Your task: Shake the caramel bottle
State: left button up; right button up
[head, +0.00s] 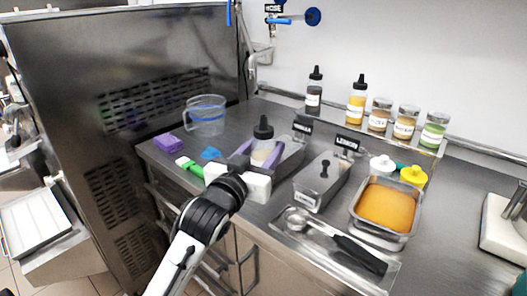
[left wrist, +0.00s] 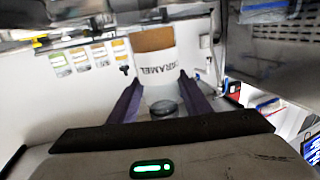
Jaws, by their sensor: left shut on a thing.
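The caramel bottle (head: 261,153) has a pale body and a black cap at its top. It stands roughly upright between the purple fingers of my left gripper (head: 257,153), which is shut on it. In the head view the white gripper body and dark wrist hide the lower part of the bottle. In the left wrist view the bottle (left wrist: 156,68) shows its CARAMEL label between the two fingers (left wrist: 160,100). I cannot tell whether it touches the counter. My right gripper is not in view.
A metal container (head: 319,184) is close right of the bottle, then a tray of orange mix (head: 387,206). A scoop and spatula lie on a front tray (head: 291,240). A clear jug (head: 206,116) stands behind left. Bottles and jars (head: 357,100) line the back shelf.

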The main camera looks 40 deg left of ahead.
aim_at(262, 118)
pick_arm(q)
jog(key=shift+c, duration=1)
notch_tip(262, 118, up, 3)
jog(key=shift+r+p, duration=0.15)
jog(key=shift+p, duration=0.95)
jog(key=shift+r, duration=2.4)
